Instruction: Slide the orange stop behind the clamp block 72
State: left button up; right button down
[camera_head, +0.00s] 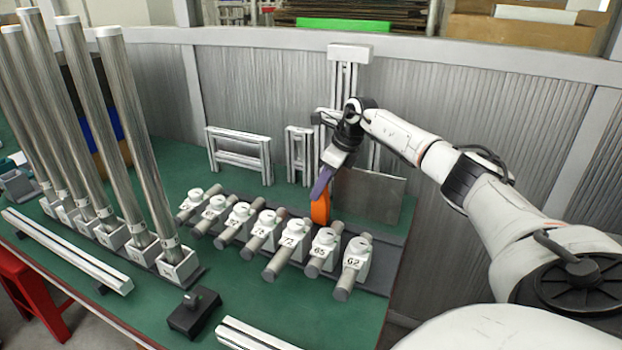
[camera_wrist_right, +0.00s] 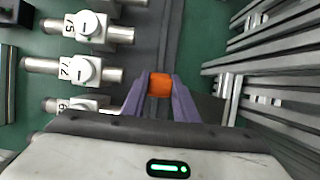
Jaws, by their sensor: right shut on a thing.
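The orange stop (camera_head: 321,208) is between the purple fingers of my right gripper (camera_head: 323,186), which is shut on it. It also shows between the fingertips in the wrist view (camera_wrist_right: 160,86). Clamp block 72 (camera_head: 295,233) is a white block on a grey rod, in the row on the green bench. The stop is on the far side of the row, apart from block 72. In the wrist view, block 72 (camera_wrist_right: 82,70) lies left of the stop and slightly higher in the picture. Whether the stop touches the surface below cannot be told. My left gripper is not in view.
Blocks 65 (camera_head: 324,243) and 62 (camera_head: 357,255) stand to the right of block 72, with several more to its left. A grey plate (camera_head: 375,197) and metal frames (camera_head: 240,150) stand behind. Tall metal tubes (camera_head: 130,130) stand at left.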

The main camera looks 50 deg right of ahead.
jog(key=shift+w, duration=0.3)
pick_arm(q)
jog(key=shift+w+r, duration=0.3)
pick_arm(e)
jog(key=c, duration=1.4)
grip_release()
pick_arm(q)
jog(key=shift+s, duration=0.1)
pick_arm(e)
jog(key=shift+r, duration=0.15)
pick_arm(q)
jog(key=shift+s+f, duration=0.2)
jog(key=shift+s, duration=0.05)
pick_arm(e)
jog(key=v, duration=1)
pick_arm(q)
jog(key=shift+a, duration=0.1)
